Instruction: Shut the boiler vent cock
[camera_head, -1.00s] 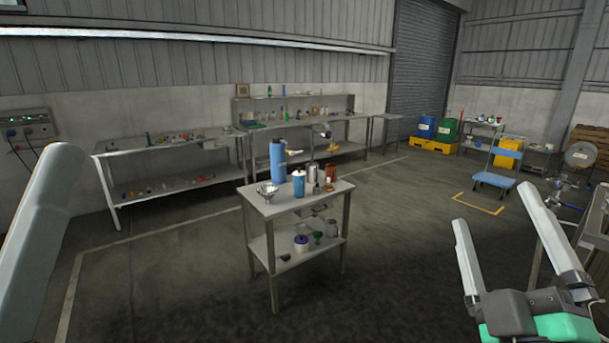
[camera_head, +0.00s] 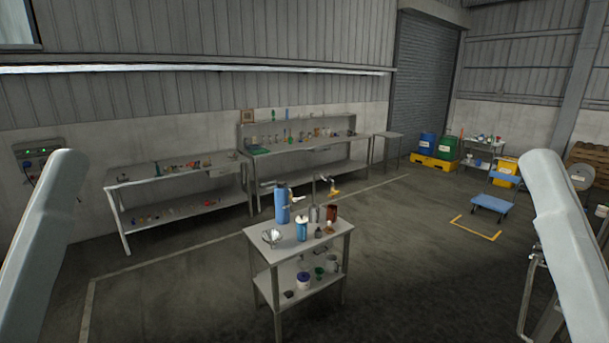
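No boiler vent cock can be made out for certain in the head view. A tall blue cylinder (camera_head: 282,203) stands upright on the small metal table (camera_head: 262,253), with a small pale side fitting that is too small to read as open or shut. A shorter blue bottle (camera_head: 302,229), a silver wire-like bowl (camera_head: 271,237) and a brown container (camera_head: 331,213) stand near it. My arm links show at the left and right edges. Neither gripper is in view.
The table's lower shelf holds a white jar with a blue lid (camera_head: 304,281). Two long workbenches with small items line the back wall. A blue trolley (camera_head: 491,203) and blue and green drums (camera_head: 446,147) stand at right. Open floor surrounds the small table.

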